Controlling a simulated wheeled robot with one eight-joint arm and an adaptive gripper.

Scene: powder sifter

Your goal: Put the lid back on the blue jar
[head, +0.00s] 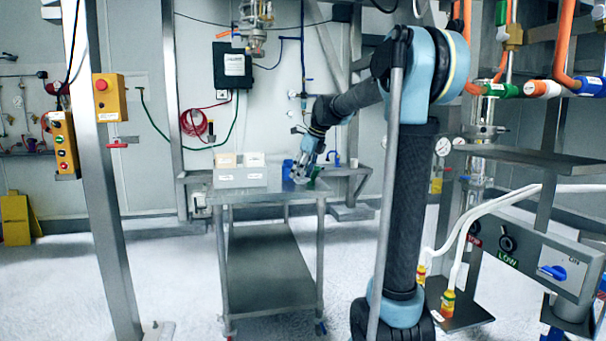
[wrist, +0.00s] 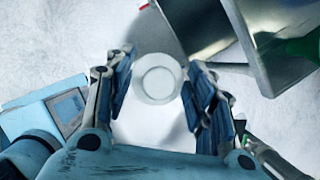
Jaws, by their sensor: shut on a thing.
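A white round lid (wrist: 158,78) sits between the two fingers of my gripper (wrist: 158,88) in the wrist view, and the fingers are shut on it. Pale floor shows around the lid there. In the head view my gripper (head: 301,176) is low, at the right end of the steel table. A small blue object (head: 288,168), which looks like the blue jar, stands on the table just left of my gripper. Its top is too small to make out. The blue jar cannot be made out in the wrist view.
The steel table (head: 265,195) has a lower shelf. Grey boxes (head: 240,178) with light tops stand on its left part. A green item (head: 318,172) is right of my gripper; green also shows at the right edge of the wrist view (wrist: 305,47). A steel edge lies at upper right there.

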